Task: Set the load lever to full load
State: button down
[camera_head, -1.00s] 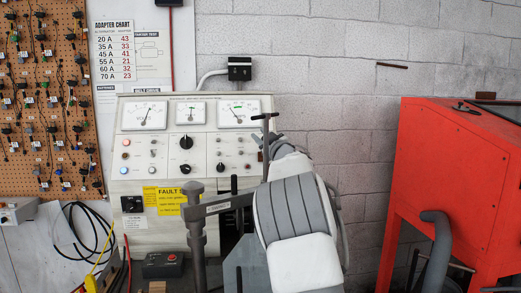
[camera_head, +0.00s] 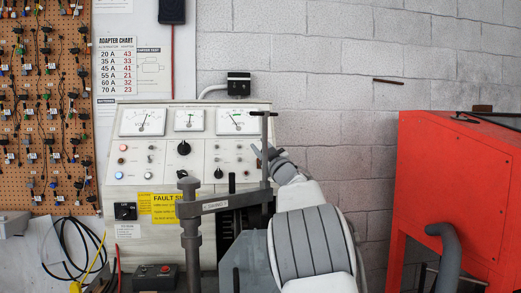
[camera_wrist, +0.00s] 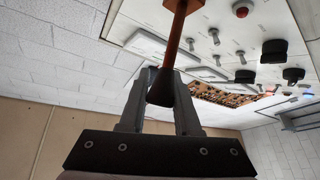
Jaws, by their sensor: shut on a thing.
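In the wrist view my gripper (camera_wrist: 160,82) is shut on a lever with a red-brown shaft (camera_wrist: 179,30) and a black end knob (camera_wrist: 161,88). It appears to be the load lever. The knob sits between the two grey fingers. In the head view my gripper (camera_head: 258,152) is at the right part of the tester panel (camera_head: 215,158), below the right meter. The lever cannot be made out there, and the lever's scale is not readable.
A grey clamp post (camera_head: 191,235) with a horizontal arm and an upright T-handle screw (camera_head: 264,135) stands in front of the panel, close left of my gripper. A red cabinet (camera_head: 450,200) stands at the right.

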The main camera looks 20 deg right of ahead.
dwell(0.4)
jog(key=c, duration=0.6)
grip_release()
jog(key=shift+s+a, duration=0.1)
jog(key=s+d+r+p, duration=0.1)
jog(key=s+d+r, duration=0.1)
jog(key=d+r, duration=0.1)
jog(key=s+d+r+p, duration=0.2)
jog(key=s+d+r, duration=0.1)
jog(key=r, duration=0.1)
jog(key=s+d+r+p, duration=0.2)
jog(key=r, duration=0.2)
jog(key=shift+s+d, duration=0.4)
